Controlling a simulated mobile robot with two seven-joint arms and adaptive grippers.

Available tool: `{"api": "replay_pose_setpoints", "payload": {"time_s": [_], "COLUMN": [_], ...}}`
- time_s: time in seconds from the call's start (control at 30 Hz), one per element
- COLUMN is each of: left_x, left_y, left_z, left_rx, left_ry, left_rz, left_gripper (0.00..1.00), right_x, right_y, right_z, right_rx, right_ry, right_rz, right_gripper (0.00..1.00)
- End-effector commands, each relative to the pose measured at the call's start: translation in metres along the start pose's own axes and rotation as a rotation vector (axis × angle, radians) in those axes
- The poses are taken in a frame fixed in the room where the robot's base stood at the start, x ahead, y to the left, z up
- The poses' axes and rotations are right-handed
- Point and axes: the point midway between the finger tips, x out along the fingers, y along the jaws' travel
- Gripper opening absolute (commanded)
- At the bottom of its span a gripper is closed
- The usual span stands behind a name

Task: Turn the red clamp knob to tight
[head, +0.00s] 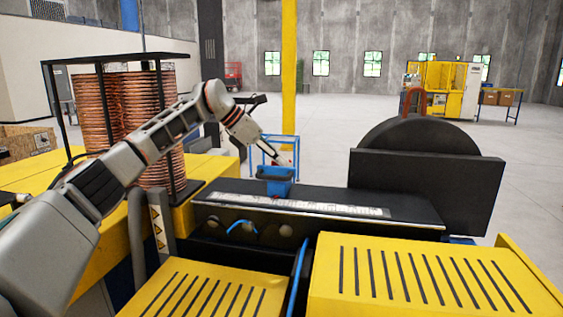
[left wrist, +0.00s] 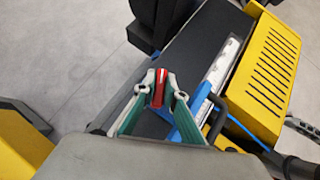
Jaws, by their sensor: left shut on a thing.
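The red clamp knob (left wrist: 159,88) shows in the left wrist view as a narrow red bar between the two fingers of my left gripper (left wrist: 161,92). The gripper is shut on it, with a finger on each side. In the head view my left gripper (head: 282,161) reaches down to the top of a blue clamp block (head: 277,181). The knob is mostly hidden there, with only small red specks by the fingertips. The blue block also shows in the left wrist view (left wrist: 196,105) beside the fingers. My right gripper is not in view.
The block sits on a black machine bed (head: 325,203) with a silver scale strip (head: 310,207) along its front. A black disc and plate (head: 425,180) stand at the right. Copper coils (head: 130,110) in a black frame stand at the left. Yellow slotted covers (head: 420,275) lie in front.

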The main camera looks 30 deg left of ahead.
Motion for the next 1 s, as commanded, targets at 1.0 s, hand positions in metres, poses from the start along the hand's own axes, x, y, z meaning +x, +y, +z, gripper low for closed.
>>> {"api": "replay_pose_setpoints", "payload": {"time_s": [1.0], "left_x": [-0.0004], "left_y": [0.0006], "left_z": [0.0002], "left_rx": [0.227], "left_ry": [0.003], "left_rz": [-0.223], "left_gripper": [0.00], "right_x": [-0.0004], "right_y": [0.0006], "right_z": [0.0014], "right_rx": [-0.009], "right_ry": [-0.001], "right_rz": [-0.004], "right_gripper": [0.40]}}
